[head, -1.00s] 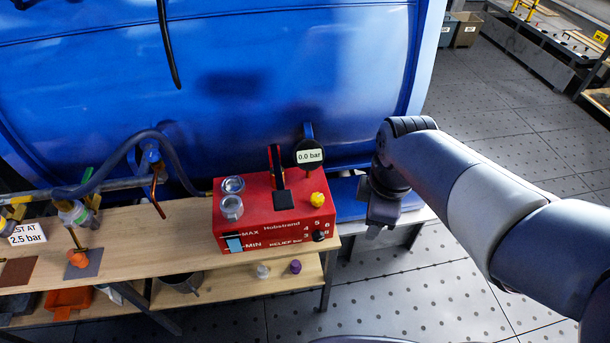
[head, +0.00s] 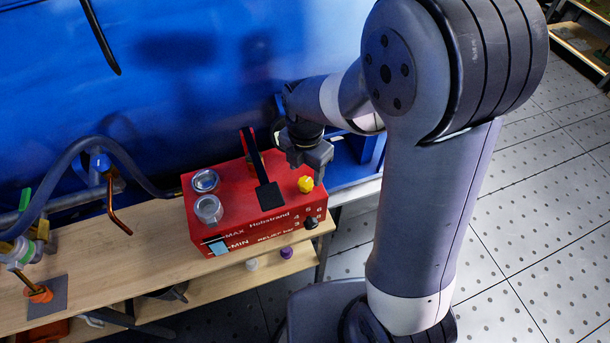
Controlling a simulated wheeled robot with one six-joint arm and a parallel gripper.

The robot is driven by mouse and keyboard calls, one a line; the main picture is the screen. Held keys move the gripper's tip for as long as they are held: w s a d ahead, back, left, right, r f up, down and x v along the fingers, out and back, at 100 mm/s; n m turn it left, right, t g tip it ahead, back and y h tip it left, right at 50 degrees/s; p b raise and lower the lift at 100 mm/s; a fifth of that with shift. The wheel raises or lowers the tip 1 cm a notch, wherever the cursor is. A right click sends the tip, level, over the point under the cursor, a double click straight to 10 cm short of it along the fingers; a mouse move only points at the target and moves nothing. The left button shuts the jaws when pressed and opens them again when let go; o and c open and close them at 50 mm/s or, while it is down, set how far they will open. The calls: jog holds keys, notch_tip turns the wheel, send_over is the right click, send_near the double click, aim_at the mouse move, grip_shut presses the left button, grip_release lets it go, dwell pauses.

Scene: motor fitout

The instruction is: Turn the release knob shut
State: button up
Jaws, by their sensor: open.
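A red pump box (head: 215,232) stands on the wooden bench, with a yellow knob (head: 305,185) on its top near the right end. I take this yellow knob to be the release knob; whether it is open or shut cannot be told. A black dial (head: 311,223) sits on the front face beside the relief numbers. My gripper (head: 318,178) is open and empty, pointing down close beside the yellow knob, at its upper right. I cannot tell whether it touches the knob.
A black pump lever (head: 264,180) rises from the box, left of the yellow knob. Two clear-topped caps (head: 208,209) stand at the left end. The blue tank (head: 200,80) is close behind.

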aim_at(306, 182)
jog(key=shift+f, duration=2)
jog(key=c, duration=1)
jog(key=shift+o, duration=0.2)
